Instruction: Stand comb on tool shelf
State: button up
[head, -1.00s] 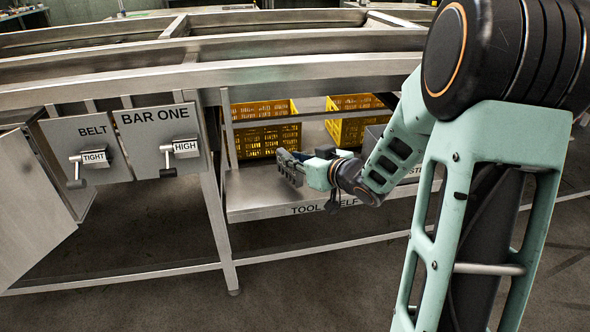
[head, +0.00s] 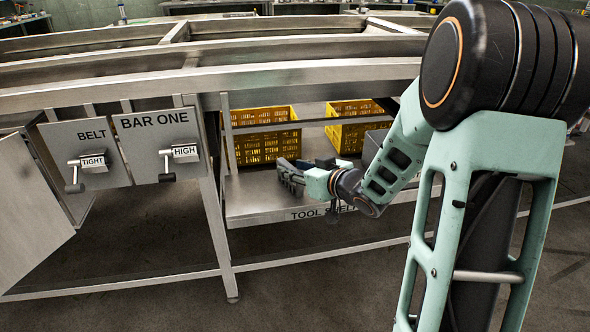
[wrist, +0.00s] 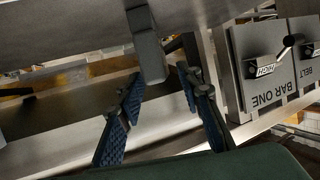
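My gripper (head: 286,173) is low over the left part of the tool shelf (head: 255,207) in the head view. In the wrist view my gripper (wrist: 160,77) has its two blue-padded fingers apart, with a clear gap between them. A grey upright block (wrist: 149,55), which looks like the comb, stands just beyond the fingertips, in line with the gap. That view is turned over, so the block's top points down in the picture. Its foot seems to meet the shelf surface. In the head view I cannot clearly tell the comb apart from the gripper fingers.
Steel rails run above. The shelf's left front is bare.

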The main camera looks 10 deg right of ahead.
jog(key=shift+s+d+r, duration=0.15)
jog(key=shift+s+r, duration=0.05)
jog(key=shift+r, duration=0.15)
jog(key=p+v, duration=0.4)
jog(key=v, duration=0.7)
jog(key=shift+s, duration=0.25)
jog(key=shift+d, duration=0.1)
